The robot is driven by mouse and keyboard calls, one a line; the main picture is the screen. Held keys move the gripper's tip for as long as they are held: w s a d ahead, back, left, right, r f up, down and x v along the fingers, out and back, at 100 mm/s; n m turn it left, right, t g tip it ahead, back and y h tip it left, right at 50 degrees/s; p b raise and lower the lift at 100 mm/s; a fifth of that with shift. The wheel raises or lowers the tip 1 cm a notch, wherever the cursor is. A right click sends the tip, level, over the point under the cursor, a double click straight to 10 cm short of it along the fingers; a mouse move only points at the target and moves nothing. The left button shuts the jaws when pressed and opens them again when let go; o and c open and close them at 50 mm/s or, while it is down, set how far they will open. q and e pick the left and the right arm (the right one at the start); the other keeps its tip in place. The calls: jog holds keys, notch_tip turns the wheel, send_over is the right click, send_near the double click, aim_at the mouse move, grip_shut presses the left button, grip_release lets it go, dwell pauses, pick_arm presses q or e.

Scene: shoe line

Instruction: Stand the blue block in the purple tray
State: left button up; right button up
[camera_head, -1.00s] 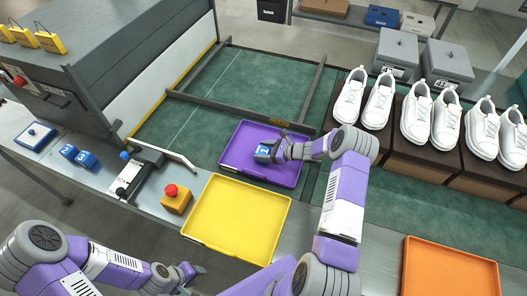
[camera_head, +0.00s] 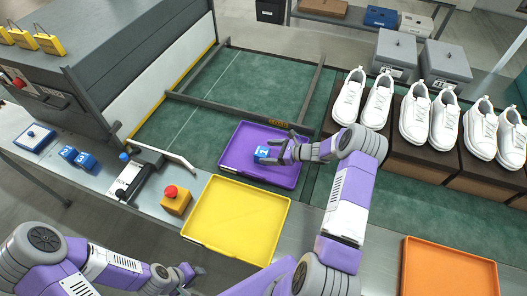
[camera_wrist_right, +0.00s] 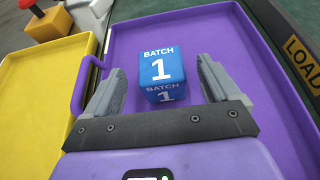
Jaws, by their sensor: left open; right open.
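The blue block (camera_head: 260,155), marked "BATCH 1", stands on the floor of the purple tray (camera_head: 233,158). In the right wrist view the block (camera_wrist_right: 158,68) shows the same lettering on its top and on its near face. My right gripper (camera_head: 269,151) is open over the tray. Its two fingers (camera_wrist_right: 161,66) lie to either side of the block in the right wrist view, with a gap showing on both sides. My left gripper (camera_head: 194,272) is open and empty, low at the left, in front of the bench edge.
A yellow tray (camera_head: 238,222) lies just in front of the purple one, and an orange tray (camera_head: 450,270) at the lower right. A red button on a yellow box (camera_head: 176,200) stands left of the yellow tray. White shoes (camera_head: 430,120) stand at the right.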

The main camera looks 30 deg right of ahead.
jog(key=v, duration=0.8)
jog(key=shift+s+d, duration=0.2)
jog(key=shift+s, duration=0.05)
